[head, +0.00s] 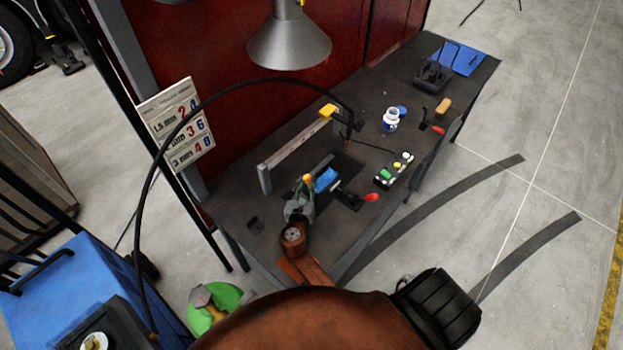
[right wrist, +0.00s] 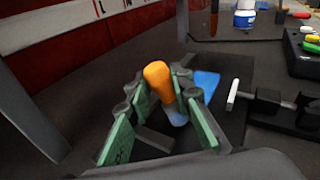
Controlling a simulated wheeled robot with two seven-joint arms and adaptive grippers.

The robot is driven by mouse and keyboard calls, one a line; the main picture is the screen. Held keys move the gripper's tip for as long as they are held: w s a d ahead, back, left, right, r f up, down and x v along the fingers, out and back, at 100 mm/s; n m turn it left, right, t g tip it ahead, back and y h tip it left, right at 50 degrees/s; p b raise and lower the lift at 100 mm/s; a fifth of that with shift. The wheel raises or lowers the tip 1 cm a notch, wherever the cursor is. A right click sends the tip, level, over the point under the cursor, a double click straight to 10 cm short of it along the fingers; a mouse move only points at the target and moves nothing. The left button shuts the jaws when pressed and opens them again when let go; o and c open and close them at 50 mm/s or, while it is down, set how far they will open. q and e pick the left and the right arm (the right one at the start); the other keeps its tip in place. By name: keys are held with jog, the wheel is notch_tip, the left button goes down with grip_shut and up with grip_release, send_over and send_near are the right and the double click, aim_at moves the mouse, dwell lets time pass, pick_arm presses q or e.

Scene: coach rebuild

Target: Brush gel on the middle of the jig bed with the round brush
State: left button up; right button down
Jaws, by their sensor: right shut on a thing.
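My right gripper (head: 303,190) is over the jig on the bench, shut on the round brush (right wrist: 158,82). The brush's orange handle end stands up between the green-padded fingers (right wrist: 165,110), and its top also shows in the head view (head: 307,178). That patch also shows behind the fingers in the right wrist view (right wrist: 207,82). I cannot tell whether the brush touches the bed. My left gripper is not in view.
A red-handled clamp (head: 371,197) sits right of the bed. A white jar with a blue label (head: 390,121) stands farther back, by a button box (head: 395,170). A raised bar (head: 295,153) runs behind the gripper. A lamp (head: 289,42) hangs above.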

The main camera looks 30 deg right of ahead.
notch_tip(320, 180, up, 2)
jog(key=shift+d+r+p, duration=0.1)
jog(key=shift+r+p, duration=0.15)
jog(key=shift+p, duration=0.1)
notch_tip(320, 180, up, 2)
jog(key=shift+d+p, duration=0.1)
jog(key=shift+p, duration=1.05)
notch_tip(320, 180, up, 4)
jog(key=p, duration=0.3)
jog(key=shift+f+p, duration=0.25)
jog(key=shift+p, duration=0.05)
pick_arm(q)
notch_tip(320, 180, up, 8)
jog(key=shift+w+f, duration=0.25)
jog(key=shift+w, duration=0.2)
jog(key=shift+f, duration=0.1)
